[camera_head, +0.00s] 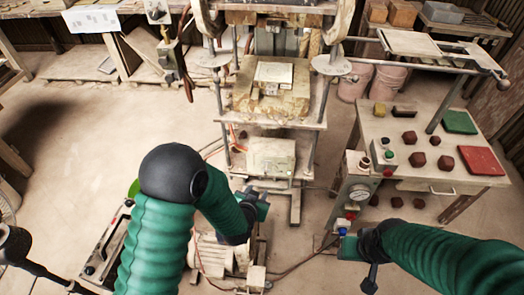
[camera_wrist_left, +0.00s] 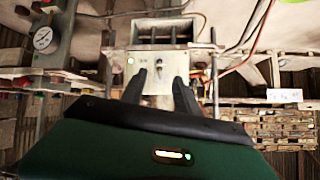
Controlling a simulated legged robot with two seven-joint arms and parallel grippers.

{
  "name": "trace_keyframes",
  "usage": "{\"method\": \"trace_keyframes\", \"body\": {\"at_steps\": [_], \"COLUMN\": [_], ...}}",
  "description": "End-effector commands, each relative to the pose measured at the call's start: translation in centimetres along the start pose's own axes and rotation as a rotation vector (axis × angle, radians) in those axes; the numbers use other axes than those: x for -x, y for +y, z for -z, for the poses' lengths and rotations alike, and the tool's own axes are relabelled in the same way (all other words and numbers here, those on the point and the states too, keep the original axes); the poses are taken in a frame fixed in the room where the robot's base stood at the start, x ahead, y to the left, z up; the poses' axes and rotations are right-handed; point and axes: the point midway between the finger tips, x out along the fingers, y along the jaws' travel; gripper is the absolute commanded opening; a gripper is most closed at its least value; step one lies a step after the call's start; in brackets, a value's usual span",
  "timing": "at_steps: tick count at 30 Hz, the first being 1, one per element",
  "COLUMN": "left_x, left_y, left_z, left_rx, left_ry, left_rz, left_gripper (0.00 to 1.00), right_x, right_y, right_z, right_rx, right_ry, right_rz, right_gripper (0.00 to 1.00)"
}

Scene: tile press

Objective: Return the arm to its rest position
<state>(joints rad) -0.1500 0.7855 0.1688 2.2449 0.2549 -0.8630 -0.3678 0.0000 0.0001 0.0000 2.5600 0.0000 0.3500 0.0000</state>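My left arm is green with a black joint and reaches in from the left in the head view. Its gripper (camera_head: 262,198) is in front of the press (camera_head: 270,95), below its work plate. In the left wrist view the two dark fingers of my left gripper (camera_wrist_left: 161,80) stand apart with nothing between them. A pale control box (camera_wrist_left: 158,65) with a small green light shows behind them. My right arm comes in from the right. Its gripper (camera_head: 352,250) is near the gauge stand, and its finger opening cannot be made out.
A side table (camera_head: 420,125) at the right holds several dark red blocks, a green tile (camera_head: 459,122) and a red tile (camera_head: 481,160). A stand with a pressure gauge (camera_head: 359,193) is close to my right gripper. A motor (camera_head: 212,250) sits low beneath my left forearm.

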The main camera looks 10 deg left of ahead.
Motion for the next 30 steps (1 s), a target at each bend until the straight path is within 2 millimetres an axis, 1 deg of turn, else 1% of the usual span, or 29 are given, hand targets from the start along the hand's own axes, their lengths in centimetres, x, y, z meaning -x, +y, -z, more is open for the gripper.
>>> {"method": "trace_keyframes", "body": {"at_steps": [2,4,5,7,8,11,12,14,15,18,21,30], "left_x": [0.0,0.6,1.1,3.0,4.3,9.8,12.3,15.8,17.9,21.4,22.6,22.6], "left_y": [0.0,-0.4,-0.7,-1.9,-2.6,-4.9,-5.8,-6.8,-7.3,-8.0,-8.2,-8.2], "left_z": [0.0,0.2,0.3,0.2,0.0,-1.7,-2.8,-4.3,-5.3,-7.0,-7.7,-7.7], "left_rx": [0.001,0.008,0.016,0.044,0.059,0.126,0.157,0.198,0.224,0.268,0.282,0.282], "left_ry": [-0.002,-0.022,-0.041,-0.118,-0.164,-0.347,-0.423,-0.527,-0.586,-0.688,-0.726,-0.726], "left_rz": [0.000,-0.008,-0.014,-0.034,-0.042,-0.052,-0.048,-0.036,-0.026,-0.007,0.000,0.000], "left_gripper": [0.37,0.37,0.37,0.37,0.37,0.37,0.37,0.37,0.37,0.37,0.37,0.37], "right_x": [0.0,0.0,0.0,0.0,0.0,0.0,0.0,0.0,0.0,0.0,0.0,0.0], "right_y": [0.0,0.0,0.0,0.0,0.0,0.0,0.0,0.0,0.0,0.0,0.0,0.0], "right_z": [0.0,0.0,0.0,0.0,0.0,0.0,0.0,0.0,0.0,0.0,0.0,0.0], "right_rx": [0.000,0.000,0.000,0.000,0.000,0.000,0.000,0.000,0.000,0.000,0.000,0.000], "right_ry": [0.000,0.000,0.000,0.000,0.000,0.000,0.000,0.000,0.000,0.000,0.000,0.000], "right_rz": [0.000,0.000,0.000,0.000,0.000,0.000,0.000,0.000,0.000,0.000,0.000,0.000], "right_gripper": [0.45,0.45,0.45,0.45,0.45,0.45,0.45,0.45,0.45,0.45,0.45,0.45]}}
